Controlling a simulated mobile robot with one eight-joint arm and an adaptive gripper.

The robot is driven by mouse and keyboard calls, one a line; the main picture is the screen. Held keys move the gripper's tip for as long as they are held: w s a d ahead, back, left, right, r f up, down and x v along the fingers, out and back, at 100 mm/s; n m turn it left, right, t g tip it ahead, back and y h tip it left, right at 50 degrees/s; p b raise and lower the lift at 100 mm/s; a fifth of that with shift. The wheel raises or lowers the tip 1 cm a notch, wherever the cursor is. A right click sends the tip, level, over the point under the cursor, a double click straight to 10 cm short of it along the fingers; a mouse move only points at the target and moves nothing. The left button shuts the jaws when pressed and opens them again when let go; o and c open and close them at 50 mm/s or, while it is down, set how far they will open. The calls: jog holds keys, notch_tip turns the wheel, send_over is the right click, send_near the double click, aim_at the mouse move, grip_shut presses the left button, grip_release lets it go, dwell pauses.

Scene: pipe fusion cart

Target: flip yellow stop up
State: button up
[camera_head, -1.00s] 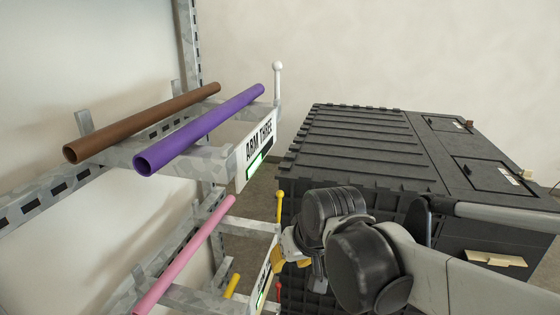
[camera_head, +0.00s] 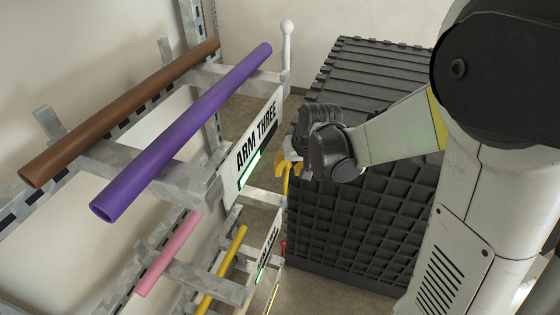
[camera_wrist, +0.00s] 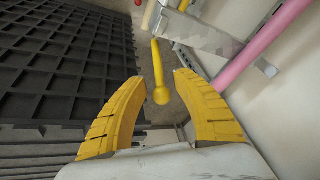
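The yellow stop is a thin rod with a ball on its end, at the front end of the middle rack arm. In the wrist view the yellow stop (camera_wrist: 158,66) points toward the camera, with its ball between the two yellow fingers. My gripper (camera_wrist: 159,78) is open around the ball, with a visible gap on both sides. In the head view the yellow stop (camera_head: 286,182) looks upright, its top partly hidden by my gripper (camera_head: 289,164).
A white stop (camera_head: 287,45) stands upright on the ARM THREE arm above. Purple (camera_head: 185,130), brown (camera_head: 120,112) and pink (camera_head: 168,254) pipes, plus a yellow pipe (camera_head: 221,272), lie on the rack. A black crate (camera_head: 350,215) stands close behind my gripper. A red stop (camera_head: 283,247) is lower down.

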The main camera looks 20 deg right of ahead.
jog(key=shift+x, duration=1)
jog(key=shift+c, duration=0.5)
grip_shut()
